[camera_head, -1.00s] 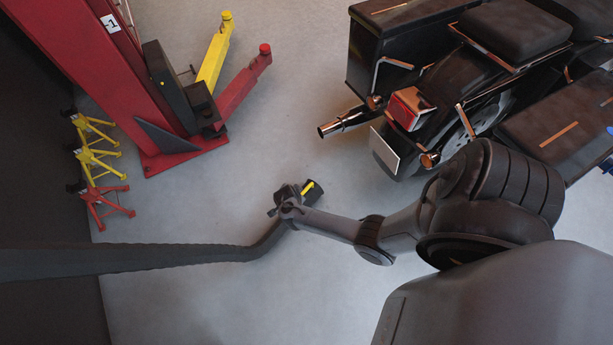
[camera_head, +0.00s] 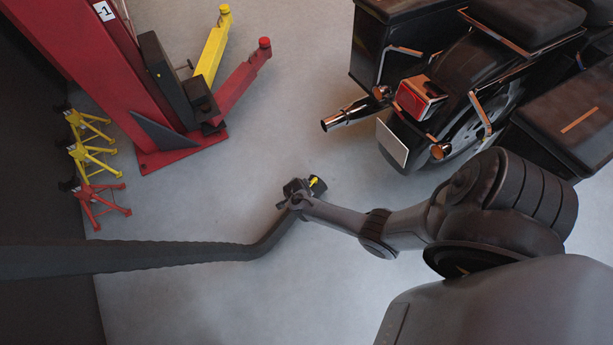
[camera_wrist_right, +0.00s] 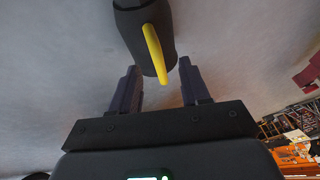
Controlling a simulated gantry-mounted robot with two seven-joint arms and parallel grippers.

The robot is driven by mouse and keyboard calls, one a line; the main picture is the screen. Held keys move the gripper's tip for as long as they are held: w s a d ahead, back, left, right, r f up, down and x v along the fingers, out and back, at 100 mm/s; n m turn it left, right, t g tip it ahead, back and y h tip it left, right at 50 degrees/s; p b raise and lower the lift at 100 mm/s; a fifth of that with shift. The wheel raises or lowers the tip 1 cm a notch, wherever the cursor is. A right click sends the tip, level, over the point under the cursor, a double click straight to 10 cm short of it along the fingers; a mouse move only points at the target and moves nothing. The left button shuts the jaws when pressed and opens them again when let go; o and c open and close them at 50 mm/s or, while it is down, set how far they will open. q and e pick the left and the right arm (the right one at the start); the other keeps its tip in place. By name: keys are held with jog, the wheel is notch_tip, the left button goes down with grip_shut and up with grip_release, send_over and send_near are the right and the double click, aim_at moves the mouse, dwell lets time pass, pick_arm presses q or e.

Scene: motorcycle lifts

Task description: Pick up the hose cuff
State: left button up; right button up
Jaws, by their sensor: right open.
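The hose cuff (camera_wrist_right: 135,25) is a dark cylinder with a yellow strip, at top centre of the right wrist view. Its near end reaches toward the gap between the fingertips of my right gripper (camera_wrist_right: 157,66). The two fingers stand apart, one on each side of that end, and show no grip on it. In the head view the cuff's yellow strip (camera_head: 315,185) shows just beyond my right gripper (camera_head: 296,193), which hides part of the cuff. A dark hose (camera_head: 170,257) runs from the left edge to this spot. My left gripper is not in view.
A red lift post (camera_head: 85,60) with yellow and red arms stands upper left, beside several jack stands (camera_head: 92,155). A motorcycle (camera_head: 450,90) stands upper right, its exhaust pipe (camera_head: 345,116) pointing toward the open floor. Grey floor (camera_head: 270,110) lies clear between them.

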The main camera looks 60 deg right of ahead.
jog(key=b+x, duration=0.2)
jog(key=x, duration=0.1)
jog(key=shift+s+f+b, duration=0.25)
jog(key=shift+b, duration=0.15)
jog(key=shift+w+d+f+b, duration=0.15)
jog(key=shift+d+f+b, duration=0.15)
jog(key=shift+f+b, duration=0.2)
grip_shut()
dwell(0.7)
